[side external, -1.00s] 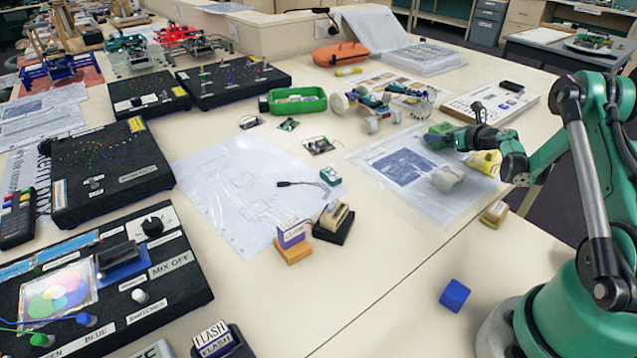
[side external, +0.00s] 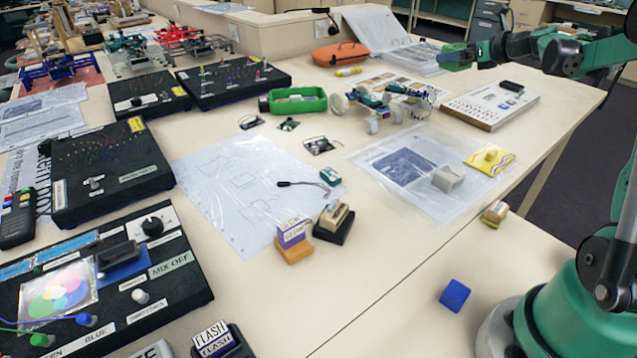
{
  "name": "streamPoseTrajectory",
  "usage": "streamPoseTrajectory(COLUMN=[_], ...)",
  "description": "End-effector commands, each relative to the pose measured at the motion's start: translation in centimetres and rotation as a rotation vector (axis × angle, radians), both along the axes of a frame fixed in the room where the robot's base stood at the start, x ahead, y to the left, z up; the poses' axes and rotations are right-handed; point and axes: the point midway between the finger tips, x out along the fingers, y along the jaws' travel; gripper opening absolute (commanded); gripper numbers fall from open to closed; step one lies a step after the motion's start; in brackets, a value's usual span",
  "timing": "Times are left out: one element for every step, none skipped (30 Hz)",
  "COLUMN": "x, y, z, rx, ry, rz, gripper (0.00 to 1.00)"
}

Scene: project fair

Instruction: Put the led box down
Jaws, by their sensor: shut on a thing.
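My gripper (side external: 453,58) is at the upper right in the side view, raised above the far right part of the table, near the clear-covered tray. It is small and dark green here, and its fingers are hard to separate from what they hold. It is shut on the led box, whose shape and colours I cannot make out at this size. Open air shows below the gripper, above the white panel.
A white panel (side external: 472,112) with a black block lies below. A clear-covered tray (side external: 405,57), orange case (side external: 341,53), wheeled model (side external: 385,103), plastic sheet (side external: 375,155) and yellow packet (side external: 490,158) surround it. A blue cube (side external: 454,295) lies at front right, with bare table around it.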

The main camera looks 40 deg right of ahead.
Motion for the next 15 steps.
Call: streamPoseTrajectory(x=[0.5, 0.8, 1.3, 1.5, 1.7, 1.9, 1.9, 1.9, 1.9, 1.8, 1.8, 1.6, 1.5, 1.5, 1.4], y=[1.1, 2.0, 3.3, 4.3, 5.4, 6.7, 7.6, 8.5, 9.6, 10.3, 10.9, 11.5, 11.9, 12.2, 12.5], z=[0.1, 0.0, 0.0, 0.0, 0.0, 0.0, 0.1, 0.1, 0.2, 0.3, 0.4, 0.4, 0.5, 0.4, 0.2], rx=[0.002, 0.005, 0.006, 0.007, 0.006, 0.007, 0.005, 0.006, 0.005, 0.005, 0.003, 0.004, 0.003, 0.003, 0.003], ry=[0.009, 0.015, 0.019, 0.023, 0.025, 0.025, 0.023, 0.021, 0.015, 0.010, 0.005, 0.000, -0.005, -0.008, -0.012], rz=[0.069, 0.123, 0.205, 0.271, 0.337, 0.423, 0.485, 0.545, 0.616, 0.665, 0.708, 0.756, 0.785, 0.809, 0.832], gripper=[0.28, 0.28, 0.28, 0.28, 0.28, 0.28, 0.28, 0.28, 0.28, 0.28, 0.28, 0.28, 0.28, 0.28, 0.28])
